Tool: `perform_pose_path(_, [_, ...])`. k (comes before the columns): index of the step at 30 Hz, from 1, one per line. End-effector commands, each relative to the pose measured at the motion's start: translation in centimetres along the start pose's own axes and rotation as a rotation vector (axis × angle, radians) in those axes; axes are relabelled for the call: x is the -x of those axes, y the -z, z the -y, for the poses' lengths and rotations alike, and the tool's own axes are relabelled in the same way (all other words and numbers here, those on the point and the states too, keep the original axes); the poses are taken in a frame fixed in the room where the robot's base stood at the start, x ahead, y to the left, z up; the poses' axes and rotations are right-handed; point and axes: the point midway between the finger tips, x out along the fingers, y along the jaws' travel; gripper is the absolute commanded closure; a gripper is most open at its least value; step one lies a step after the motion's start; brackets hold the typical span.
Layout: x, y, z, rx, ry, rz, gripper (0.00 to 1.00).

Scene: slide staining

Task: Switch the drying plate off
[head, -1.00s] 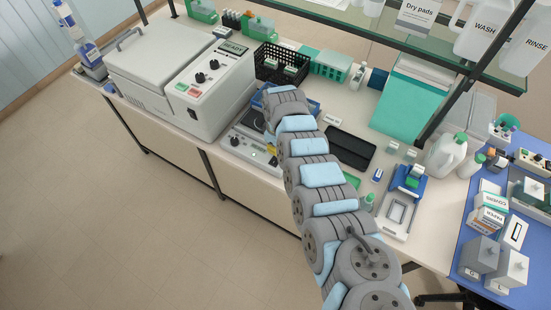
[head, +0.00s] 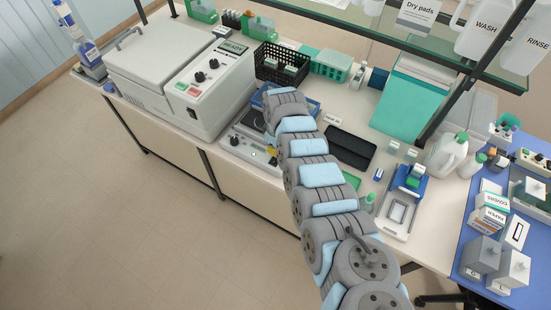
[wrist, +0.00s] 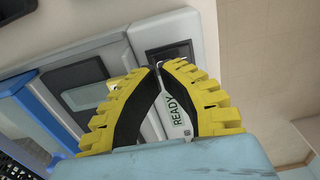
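The drying plate (head: 246,138), a low grey unit with a dark top, stands on the bench right of the large white machine. My arm covers its right part. In the wrist view its grey casing (wrist: 122,60) fills the middle, with the dark plate at left. Its front panel carries a READY display (wrist: 177,110) and a black switch-like part (wrist: 168,52). My gripper (wrist: 158,67) has its yellow-and-black fingertips together over the panel, close to that black part. I cannot tell whether they touch it. The gripper looks empty. In the head view only a little yellow shows beside my arm.
The white machine (head: 218,85) with knobs and its own READY display stands close at left. A black basket (head: 283,64) is behind the plate, and a black tray (head: 350,147) lies to the right. The floor in front of the bench is clear.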

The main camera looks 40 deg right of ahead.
Motion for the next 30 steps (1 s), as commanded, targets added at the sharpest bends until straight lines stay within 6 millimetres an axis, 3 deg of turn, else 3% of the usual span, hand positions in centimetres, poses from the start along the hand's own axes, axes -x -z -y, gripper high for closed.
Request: perform_pose_path(30, [-1.3,0.0,0.0,0.000,0.001,0.000,1.00])
